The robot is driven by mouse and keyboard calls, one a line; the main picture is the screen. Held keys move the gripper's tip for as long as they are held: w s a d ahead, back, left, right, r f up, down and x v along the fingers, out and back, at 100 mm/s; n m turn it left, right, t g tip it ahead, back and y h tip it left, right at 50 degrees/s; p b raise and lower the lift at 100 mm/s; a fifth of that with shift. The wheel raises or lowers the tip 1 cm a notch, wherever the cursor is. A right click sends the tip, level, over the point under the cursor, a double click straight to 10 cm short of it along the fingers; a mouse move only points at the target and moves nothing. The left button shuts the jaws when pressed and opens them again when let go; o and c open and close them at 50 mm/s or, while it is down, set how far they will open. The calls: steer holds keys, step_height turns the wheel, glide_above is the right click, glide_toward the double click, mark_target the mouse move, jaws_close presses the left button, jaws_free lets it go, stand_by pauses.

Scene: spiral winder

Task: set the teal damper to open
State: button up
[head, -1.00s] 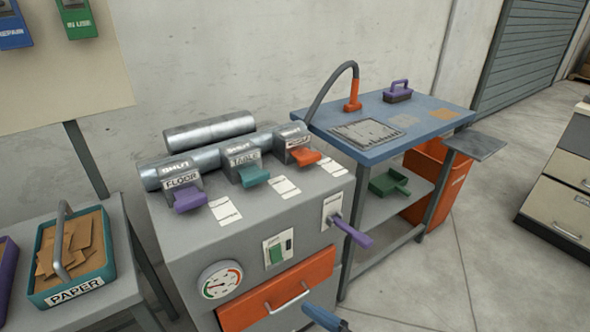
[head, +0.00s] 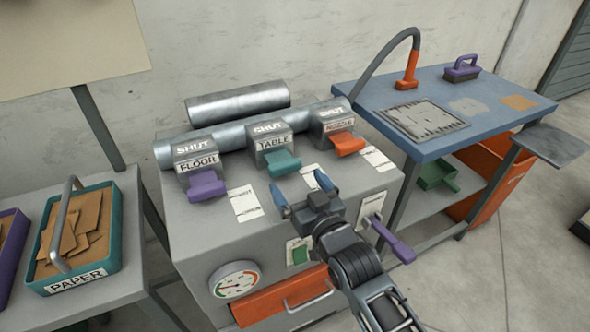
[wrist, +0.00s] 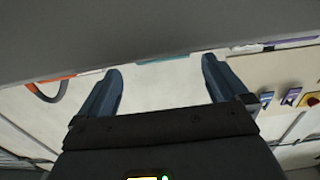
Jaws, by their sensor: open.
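The teal damper handle (head: 283,162) sticks out from the front of the middle damper box (head: 270,136), which is labelled TABLE and shows the word SHUT on top. My gripper (head: 303,187) is open and empty, with its blue fingers spread above the grey cabinet top, just in front of the teal handle and apart from it. In the wrist view my open fingers (wrist: 162,85) show, and a sliver of teal (wrist: 163,59) lies beyond them, between the tips. A grey surface covers the top of that view.
The purple FLOOR handle (head: 206,185) is to the left and the orange handle (head: 347,143) to the right, close by. A purple lever (head: 393,240) juts from the cabinet's front. A gauge (head: 234,284) and an orange drawer (head: 265,306) are below.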

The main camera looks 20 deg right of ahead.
mark_target(287, 170)
steer(key=shift+w+a, duration=0.1)
steer(key=shift+w, duration=2.35)
steer(key=shift+c, duration=0.5)
